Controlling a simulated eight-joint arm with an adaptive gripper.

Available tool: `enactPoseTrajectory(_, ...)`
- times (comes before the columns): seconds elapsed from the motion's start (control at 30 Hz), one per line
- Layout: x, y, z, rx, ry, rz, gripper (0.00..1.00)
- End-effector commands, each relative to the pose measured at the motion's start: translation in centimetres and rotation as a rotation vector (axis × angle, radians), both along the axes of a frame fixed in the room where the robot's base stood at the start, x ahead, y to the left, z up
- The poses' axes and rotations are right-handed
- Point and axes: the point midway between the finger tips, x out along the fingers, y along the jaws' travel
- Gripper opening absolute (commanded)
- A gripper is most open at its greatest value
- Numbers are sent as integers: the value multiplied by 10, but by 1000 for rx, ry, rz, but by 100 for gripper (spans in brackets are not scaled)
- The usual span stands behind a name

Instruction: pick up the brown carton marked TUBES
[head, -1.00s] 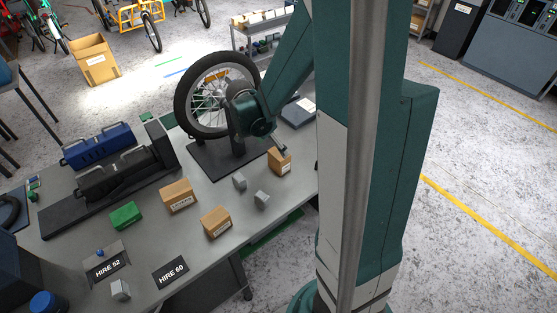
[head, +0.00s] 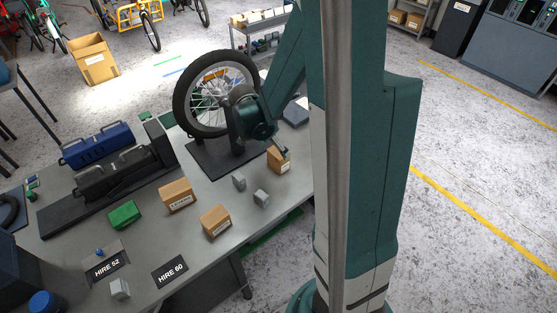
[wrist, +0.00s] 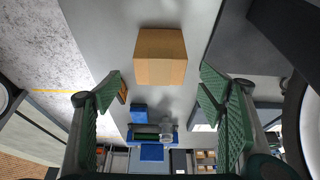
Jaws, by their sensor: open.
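Three small brown cartons stand on the grey bench in the head view: one at the right (head: 277,162), one in the middle (head: 177,197) and one at the front (head: 216,223). Their white labels are too small to read, so I cannot tell which is marked TUBES. My gripper (head: 284,150) is by the top of the right carton and hides part of it. In the wrist view my gripper (wrist: 158,92) is open and empty, with green pads on both sides. A brown carton (wrist: 160,58) lies beyond the gap between the fingertips, with no visible contact.
A wheel (head: 181,98) on a dark stand rises just left of my gripper. Two grey blocks (head: 239,182) (head: 261,198) lie near the right carton. A green box (head: 125,214) and HIRE signs (head: 170,271) are at the left and front.

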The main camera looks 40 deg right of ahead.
Motion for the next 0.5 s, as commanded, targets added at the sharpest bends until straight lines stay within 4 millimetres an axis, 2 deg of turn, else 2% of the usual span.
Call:
enactPoseTrajectory(0.27, 0, 0, -1, 0, 0, 0, 69)
enactPoseTrajectory(0.5, 0, -5, -14, 0, 0, -1, 69)
